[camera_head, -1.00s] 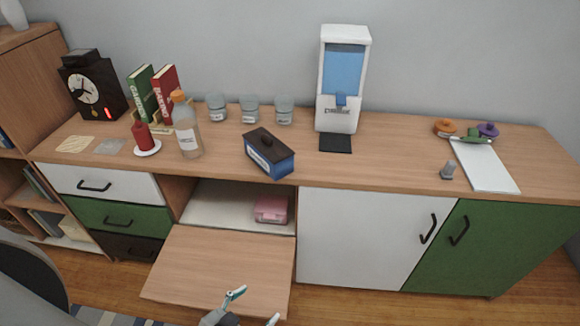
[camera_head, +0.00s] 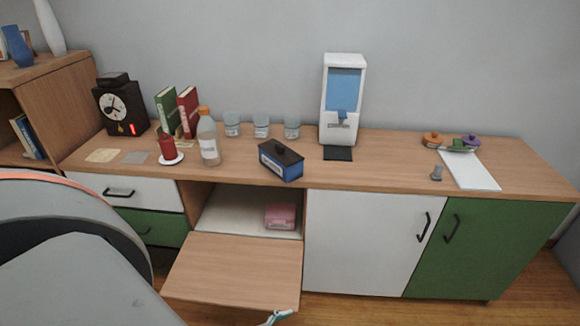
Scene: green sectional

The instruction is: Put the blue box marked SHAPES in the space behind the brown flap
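The blue box (camera_head: 281,165) stands on the cabinet top above the open compartment. It has a dark lid with a knob and a pale label too small to read. The brown flap (camera_head: 235,266) is folded down and open, sticking out in front. Behind it is an open compartment with a pale floor (camera_head: 228,210); a pink box (camera_head: 280,216) sits at its right side. One gripper tip, apparently my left gripper (camera_head: 278,318), shows at the bottom edge by the flap's front right corner, well below and apart from the blue box. Most of it is cut off. My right gripper is out of view.
A bottle (camera_head: 208,142), red candle (camera_head: 168,149) and several jars (camera_head: 262,125) stand left of and behind the box. A white dispenser (camera_head: 341,100) stands right of it. A large grey rounded shape (camera_head: 75,270) covers the lower left.

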